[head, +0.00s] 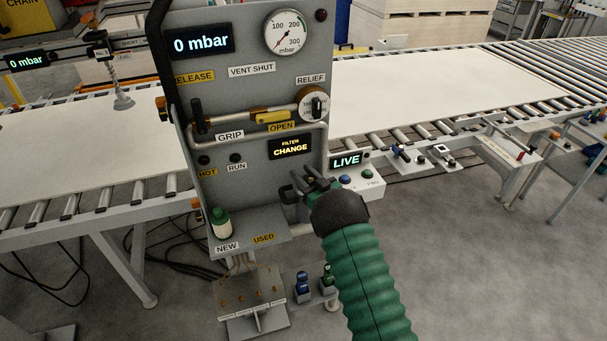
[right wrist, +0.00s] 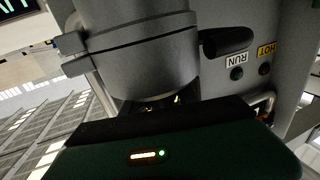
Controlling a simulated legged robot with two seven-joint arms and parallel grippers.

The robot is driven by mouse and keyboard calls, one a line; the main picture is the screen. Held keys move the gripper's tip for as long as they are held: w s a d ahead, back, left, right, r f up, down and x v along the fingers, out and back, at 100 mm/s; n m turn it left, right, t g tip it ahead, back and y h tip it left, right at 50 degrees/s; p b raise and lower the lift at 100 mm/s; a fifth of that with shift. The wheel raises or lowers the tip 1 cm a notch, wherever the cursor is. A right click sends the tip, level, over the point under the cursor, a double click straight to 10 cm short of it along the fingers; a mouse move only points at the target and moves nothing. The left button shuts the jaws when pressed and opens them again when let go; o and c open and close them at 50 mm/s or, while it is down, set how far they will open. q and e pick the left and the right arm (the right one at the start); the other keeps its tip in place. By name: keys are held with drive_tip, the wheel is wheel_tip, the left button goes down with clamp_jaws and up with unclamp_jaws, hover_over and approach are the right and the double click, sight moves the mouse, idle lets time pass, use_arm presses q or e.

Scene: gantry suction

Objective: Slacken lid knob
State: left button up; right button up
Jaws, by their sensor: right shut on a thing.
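My right gripper (head: 309,187) is at the lower right front of the grey control panel (head: 232,110). It is shut on a small part there, which I take to be the lid knob; the fingers and wrist hide it. In the right wrist view, a round grey housing (right wrist: 150,60) with a flanged rim stands close to the dark fingers (right wrist: 162,103). A dark rounded handle (right wrist: 228,40) sticks out beside the housing. My left gripper is not in view.
The panel shows "0 mbar" (head: 202,40), a dial gauge (head: 286,32) and a lit "FILTER CHANGE" sign (head: 291,147). A green-and-white filter (head: 220,222) stands on the ledge by "NEW". A control box (head: 357,182) stands right of my gripper. Roller conveyors (head: 85,205) flank the panel.

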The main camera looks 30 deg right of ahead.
clamp_jaws()
drive_tip(key=shift+d, duration=0.1)
drive_tip(key=n+y+b, duration=0.2)
drive_tip(key=y, duration=0.1)
drive_tip(key=n+y, duration=0.1)
drive_tip(key=shift+a+g+y+b, duration=0.3)
drive_tip(key=shift+g+b, duration=0.1)
drive_tip(key=n+g+y+b, duration=0.1)
drive_tip(key=y, duration=0.1)
drive_tip(key=n+g+y+b, duration=0.1)
drive_tip(key=n+y, duration=0.1)
drive_tip(key=shift+s+a, duration=0.2)
drive_tip(key=shift+a, duration=0.15)
drive_tip(key=shift+n+y+b, duration=0.3)
drive_tip(key=shift+y+b, duration=0.15)
drive_tip(key=shift+y, duration=0.15)
drive_tip(key=shift+a+r+g, duration=0.1)
drive_tip(key=shift+r+g, duration=0.05)
drive_tip(key=shift+g, duration=0.15)
